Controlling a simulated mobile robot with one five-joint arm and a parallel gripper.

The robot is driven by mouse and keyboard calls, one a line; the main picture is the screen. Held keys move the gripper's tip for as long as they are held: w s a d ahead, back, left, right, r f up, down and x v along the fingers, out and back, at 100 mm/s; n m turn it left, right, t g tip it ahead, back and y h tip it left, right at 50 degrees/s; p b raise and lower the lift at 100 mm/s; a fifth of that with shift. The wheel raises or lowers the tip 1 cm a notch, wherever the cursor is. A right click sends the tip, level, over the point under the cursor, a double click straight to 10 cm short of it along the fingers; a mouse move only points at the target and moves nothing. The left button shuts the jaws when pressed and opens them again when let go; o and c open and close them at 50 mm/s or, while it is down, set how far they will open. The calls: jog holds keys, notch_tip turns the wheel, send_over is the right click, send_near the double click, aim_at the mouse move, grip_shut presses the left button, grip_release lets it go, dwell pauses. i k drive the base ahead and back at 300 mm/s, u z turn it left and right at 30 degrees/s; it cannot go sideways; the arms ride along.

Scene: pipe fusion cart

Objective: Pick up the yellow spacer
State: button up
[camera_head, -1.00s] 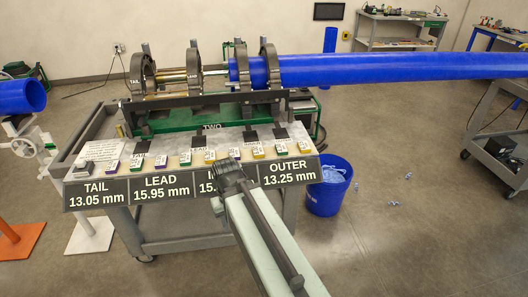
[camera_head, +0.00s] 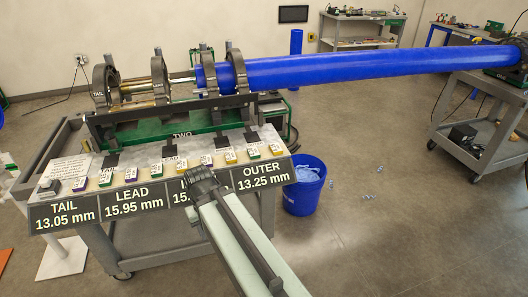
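Several small spacers lie in a row along the front of the cart's top, each with a white label too small to read. I cannot tell which yellow one is meant. My gripper (camera_head: 199,180) is in front of the row, over the sign strip, and hides part of one sign. It appears apart from the spacers; its finger opening cannot be made out.
The sign strip (camera_head: 132,200) runs along the cart's front edge. Behind the spacers stands the clamp frame (camera_head: 160,103) holding a long blue pipe (camera_head: 350,68) that reaches far right. A blue bin (camera_head: 304,197) stands right of the cart.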

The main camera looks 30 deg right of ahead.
aim_at(276, 150)
jog(key=u, duration=2.5)
jog(key=k, duration=0.65)
jog(key=z, duration=1.3)
jog(key=i, duration=1)
